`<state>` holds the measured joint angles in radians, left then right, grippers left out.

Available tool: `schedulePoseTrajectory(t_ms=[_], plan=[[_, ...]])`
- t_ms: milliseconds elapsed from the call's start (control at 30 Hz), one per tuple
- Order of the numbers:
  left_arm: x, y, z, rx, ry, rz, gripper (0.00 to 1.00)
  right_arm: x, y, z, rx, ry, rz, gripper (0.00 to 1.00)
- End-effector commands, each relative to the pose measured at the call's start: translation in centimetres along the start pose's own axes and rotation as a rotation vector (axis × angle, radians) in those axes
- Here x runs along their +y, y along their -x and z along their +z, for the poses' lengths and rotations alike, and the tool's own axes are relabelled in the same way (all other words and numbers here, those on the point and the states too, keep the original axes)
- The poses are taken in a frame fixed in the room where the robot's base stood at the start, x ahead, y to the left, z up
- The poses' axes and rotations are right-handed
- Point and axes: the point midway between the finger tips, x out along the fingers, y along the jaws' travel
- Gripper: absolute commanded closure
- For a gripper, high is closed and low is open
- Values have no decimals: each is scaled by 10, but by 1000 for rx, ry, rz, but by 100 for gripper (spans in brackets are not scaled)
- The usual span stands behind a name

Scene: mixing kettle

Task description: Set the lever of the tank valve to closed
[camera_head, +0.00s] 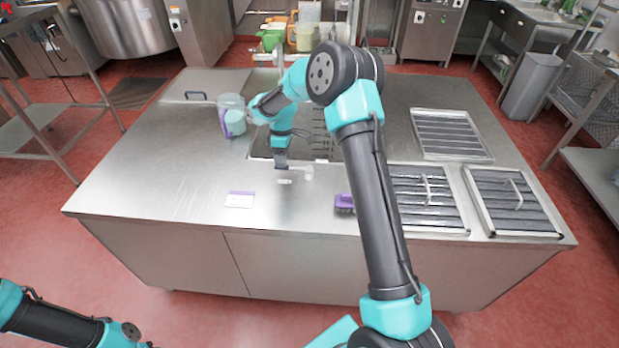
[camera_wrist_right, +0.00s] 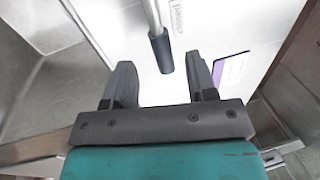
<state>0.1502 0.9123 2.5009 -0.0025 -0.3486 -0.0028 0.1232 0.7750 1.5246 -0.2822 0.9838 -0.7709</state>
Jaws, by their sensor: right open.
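My right gripper (camera_head: 284,172) is low over the front middle of the steel table, just in front of the sink. In the right wrist view the gripper (camera_wrist_right: 160,64) is open, with one dark finger on each side. A metal rod with a dark grey sleeve (camera_wrist_right: 160,52), which looks like the valve lever, comes from the top, its end between the fingertips. No finger visibly presses on it. The valve body is hidden or cannot be made out, and I cannot read the lever's setting. My left gripper is out of view; only part of its arm shows at bottom left.
A clear jug with a purple handle (camera_head: 232,117) stands left of the sink. A white card with a purple edge (camera_head: 240,199) and a purple brush (camera_head: 345,202) lie near the front. Framed filters (camera_head: 425,200) cover the right side. The front left tabletop is free.

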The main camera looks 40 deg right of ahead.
Motion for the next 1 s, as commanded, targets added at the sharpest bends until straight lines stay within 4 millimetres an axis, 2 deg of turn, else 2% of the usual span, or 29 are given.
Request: schedulePoseTrajectory(t_ms=[500, 1000], plan=[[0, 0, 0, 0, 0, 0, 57, 0, 46, 0, 1, 0, 1, 48], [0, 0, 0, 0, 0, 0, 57, 0, 48, 0, 1, 1, 0, 48]])
